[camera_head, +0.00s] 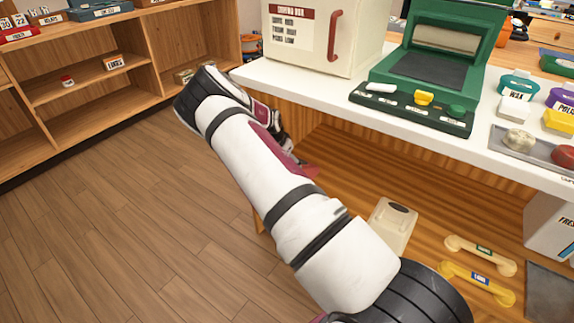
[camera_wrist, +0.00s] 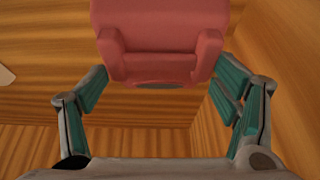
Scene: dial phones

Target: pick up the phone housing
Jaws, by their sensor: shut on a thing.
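A red phone housing (camera_wrist: 160,45) with two raised cradle prongs fills the top middle of the wrist view. My gripper (camera_wrist: 161,80) is shut on it, with a green-padded finger on each side. Only a small red piece of the housing (camera_head: 312,170) shows in the head view, past my white arm, in the space under the white counter. My arm hides most of the gripper there. I cannot tell whether the housing touches the wooden shelf below. A cream phone housing (camera_head: 393,225) lies on the lower wooden shelf, right of my arm.
A cream handset (camera_head: 480,255) and a yellow handset (camera_head: 475,284) lie on the lower shelf. The white counter (camera_head: 330,88) overhangs it, bearing a cream box (camera_head: 315,35) and a green machine (camera_head: 425,70). A wooden shelf unit (camera_head: 100,85) stands left; the floor between is clear.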

